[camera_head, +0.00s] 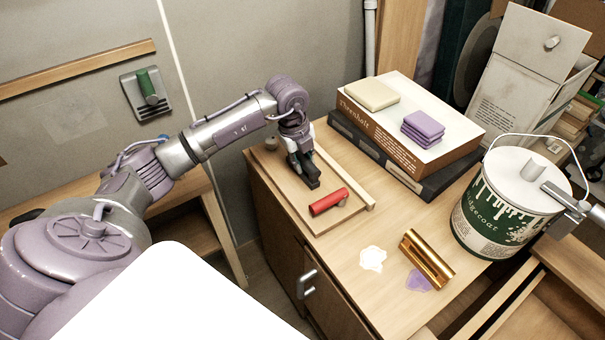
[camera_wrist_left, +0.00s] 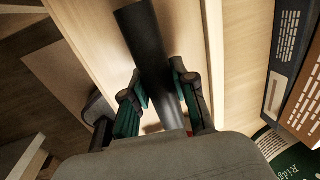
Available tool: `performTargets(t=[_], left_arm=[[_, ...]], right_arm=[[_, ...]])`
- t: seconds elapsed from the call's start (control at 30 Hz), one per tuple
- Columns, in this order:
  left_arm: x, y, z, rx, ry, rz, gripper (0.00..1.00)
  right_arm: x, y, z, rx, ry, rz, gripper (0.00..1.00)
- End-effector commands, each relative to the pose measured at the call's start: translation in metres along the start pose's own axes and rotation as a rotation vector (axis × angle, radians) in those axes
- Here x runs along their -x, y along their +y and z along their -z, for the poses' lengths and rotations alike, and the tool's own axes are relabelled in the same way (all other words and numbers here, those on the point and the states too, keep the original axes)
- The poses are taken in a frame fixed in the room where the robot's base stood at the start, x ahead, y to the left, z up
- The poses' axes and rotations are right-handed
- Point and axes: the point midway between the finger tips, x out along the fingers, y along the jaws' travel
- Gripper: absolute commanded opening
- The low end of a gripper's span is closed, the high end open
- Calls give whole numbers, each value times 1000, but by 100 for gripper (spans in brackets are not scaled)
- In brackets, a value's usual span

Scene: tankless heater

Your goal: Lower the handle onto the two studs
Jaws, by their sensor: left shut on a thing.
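My left gripper (camera_head: 308,178) is above a wooden board (camera_head: 327,226) on the cabinet top. In the left wrist view, its green-padded fingers (camera_wrist_left: 158,103) are shut on a dark cylindrical handle (camera_wrist_left: 140,32), which sticks out beyond them. A short grey stud (camera_head: 270,143) stands at the board's far left corner. Another grey stud-like piece (camera_head: 342,202) shows partly behind a red cylinder (camera_head: 326,203) at the front of the board. Whether the dark handle touches the board or a stud cannot be told.
A brass half-cylinder (camera_head: 427,258) lies near white and purple patches. Two large boxes (camera_head: 405,140) carry a cream block and purple cloths (camera_head: 422,128). A paint bucket (camera_head: 505,205) stands at right. A green handle (camera_head: 148,84) sits in a wall plate. The cabinet has a front handle.

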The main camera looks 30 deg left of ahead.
Motion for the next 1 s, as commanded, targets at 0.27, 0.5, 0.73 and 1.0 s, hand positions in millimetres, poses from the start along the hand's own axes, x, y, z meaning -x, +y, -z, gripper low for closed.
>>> performTargets(t=[0.27,0.5,0.73,1.0], left_arm=[[-2,0,0,0,0,0,0],[-2,0,0,0,0,0,56],[-2,0,0,0,0,-1,56],[3,0,0,0,0,2,56]], right_arm=[[-1,1,0,0,0,-2,51],[-1,1,0,0,0,-2,51],[-1,1,0,0,0,-2,51],[-1,2,0,0,0,-2,51]])
